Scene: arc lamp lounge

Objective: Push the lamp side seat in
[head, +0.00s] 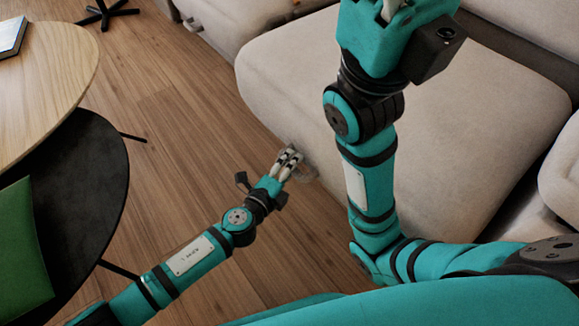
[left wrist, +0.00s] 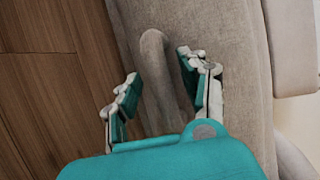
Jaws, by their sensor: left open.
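A wide beige seat cushion (head: 420,120) fills the middle and right of the head view, its front edge facing the wood floor. A grey loop handle (head: 309,174) is on its front, partly hidden by my left gripper (head: 290,160). In the left wrist view, the handle (left wrist: 153,58) lies between the two fingers of my left gripper (left wrist: 158,67), which is open; I cannot tell whether they touch it. The seat front (left wrist: 218,45) is close beyond them. My right gripper (head: 392,12) is raised over the seat, its fingertips cut off by the frame's top.
Another beige seat (head: 235,22) with a small handle (head: 191,23) stands at the upper left. A round wooden table (head: 45,85) and a lower black table (head: 85,190) stand at the left. A green cushion (head: 20,250) is there too. Bare floor (head: 185,130) lies between tables and seats.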

